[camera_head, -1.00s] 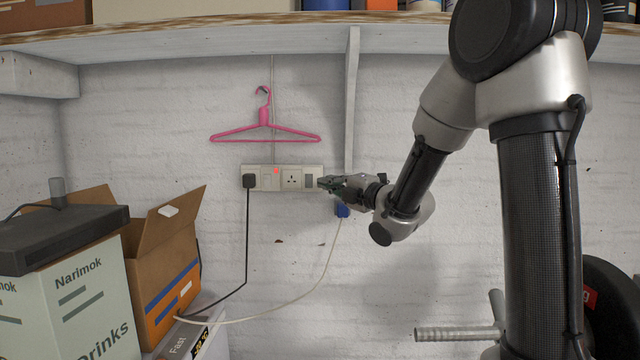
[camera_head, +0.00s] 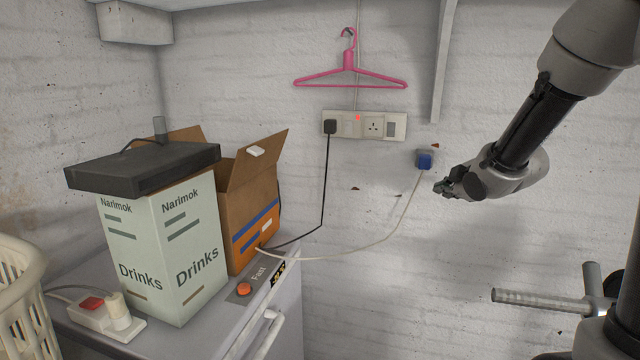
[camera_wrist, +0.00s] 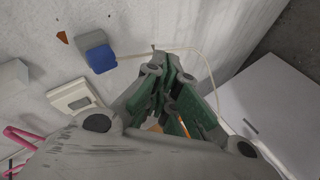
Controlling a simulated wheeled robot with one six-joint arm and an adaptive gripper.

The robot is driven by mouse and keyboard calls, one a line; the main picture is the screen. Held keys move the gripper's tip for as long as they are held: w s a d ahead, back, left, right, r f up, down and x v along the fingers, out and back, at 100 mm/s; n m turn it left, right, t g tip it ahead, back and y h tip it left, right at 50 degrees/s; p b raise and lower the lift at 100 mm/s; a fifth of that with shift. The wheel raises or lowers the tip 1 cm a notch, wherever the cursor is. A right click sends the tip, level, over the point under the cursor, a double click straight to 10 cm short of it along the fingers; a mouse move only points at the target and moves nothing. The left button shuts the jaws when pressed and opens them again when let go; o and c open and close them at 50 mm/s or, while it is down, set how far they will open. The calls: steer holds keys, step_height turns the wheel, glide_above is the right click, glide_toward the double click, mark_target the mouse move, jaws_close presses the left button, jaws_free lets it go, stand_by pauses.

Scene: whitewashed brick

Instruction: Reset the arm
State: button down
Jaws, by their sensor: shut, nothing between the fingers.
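My gripper (camera_head: 441,188) is at the right of the head view, at the end of my arm, a little right of and below a blue plug (camera_head: 424,161) in a small wall socket. In the wrist view its green-padded fingers (camera_wrist: 170,92) are together with nothing between them. The blue plug also shows in the wrist view (camera_wrist: 101,58), apart from the fingers. A white wall socket panel (camera_head: 372,127) with a red light and a black plug (camera_head: 330,127) is further left on the wall.
A pink hanger (camera_head: 350,82) hangs above the panel. A white cable runs from the blue plug to the boxes. A Drinks box (camera_head: 160,245) and an open cardboard box (camera_head: 252,205) stand on a grey appliance (camera_head: 290,320). A metal pipe (camera_head: 540,301) is at lower right.

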steer(key=s+d+f+m+g+h, duration=0.1)
steer(key=s+d+m+g, duration=0.15)
steer(key=s, duration=0.25)
steer(key=s+d+f+m+g+h, duration=0.2)
steer(key=s+m, duration=0.2)
steer(key=s, duration=0.1)
steer(key=s+a+r+m+g, duration=0.1)
steer(key=s+r+m, duration=0.2)
steer(key=s, duration=0.8)
steer(key=s+a+r+m+g+y, duration=0.1)
steer(key=s+r+m, duration=0.2)
steer(key=s, duration=0.9)
steer(key=shift+s+a+r+m+g, duration=0.15)
steer(key=shift+r+m+g, duration=0.15)
steer(key=shift+m, duration=0.35)
